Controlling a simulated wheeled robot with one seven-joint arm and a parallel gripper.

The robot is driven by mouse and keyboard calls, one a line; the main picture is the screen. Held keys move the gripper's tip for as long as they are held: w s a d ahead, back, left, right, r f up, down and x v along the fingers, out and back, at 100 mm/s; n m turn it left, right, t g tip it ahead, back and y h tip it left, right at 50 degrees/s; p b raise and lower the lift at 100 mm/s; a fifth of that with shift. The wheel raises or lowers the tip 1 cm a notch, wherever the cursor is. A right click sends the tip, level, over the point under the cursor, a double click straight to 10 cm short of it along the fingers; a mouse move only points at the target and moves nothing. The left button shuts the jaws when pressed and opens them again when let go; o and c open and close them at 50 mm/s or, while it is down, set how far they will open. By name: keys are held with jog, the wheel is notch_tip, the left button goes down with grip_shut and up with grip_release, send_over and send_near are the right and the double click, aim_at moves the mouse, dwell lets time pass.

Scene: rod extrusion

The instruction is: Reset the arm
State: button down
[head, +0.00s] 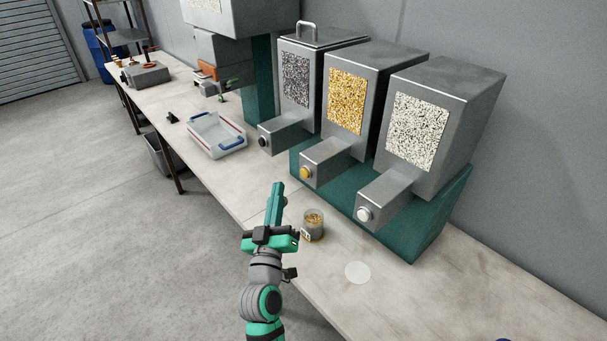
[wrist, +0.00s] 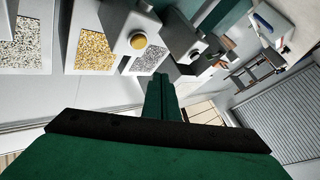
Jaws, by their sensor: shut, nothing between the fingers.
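My arm reaches over the front edge of the workbench in the head view. My gripper (head: 277,190) is shut and empty, its green fingers together and pointing up the picture. It also shows in the wrist view (wrist: 159,78), with the fingers closed in the middle. A small glass jar (head: 313,226) with yellow granules stands upright on the bench just right of my gripper, and the two look apart. Three grey dispensers stand behind on a green base: one with dark granules (head: 296,80), one with yellow granules (head: 347,101), one with white granules (head: 417,130).
A white tray with blue handles (head: 217,135) sits on the bench (head: 440,292) left of the dispensers. A pale round disc (head: 358,273) lies right of the jar. A larger machine (head: 225,50) stands farther back. The floor (head: 90,240) on the left is clear.

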dwell(0.7)
jog(key=s+a+f+g+y, duration=0.1)
jog(key=s+f+g+y, duration=0.25)
jog(key=s+f, duration=1.65)
jog(key=s+d+f+m+g, duration=0.1)
jog(key=s+d+m+g, duration=0.1)
jog(key=s, duration=2.3)
jog(key=shift+s+f+m, duration=0.25)
jog(key=shift+s+m, duration=0.1)
jog(key=shift+m, duration=0.35)
jog(key=shift+d+y, duration=0.1)
jog(key=shift+y, duration=0.15)
jog(key=shift+s, duration=0.1)
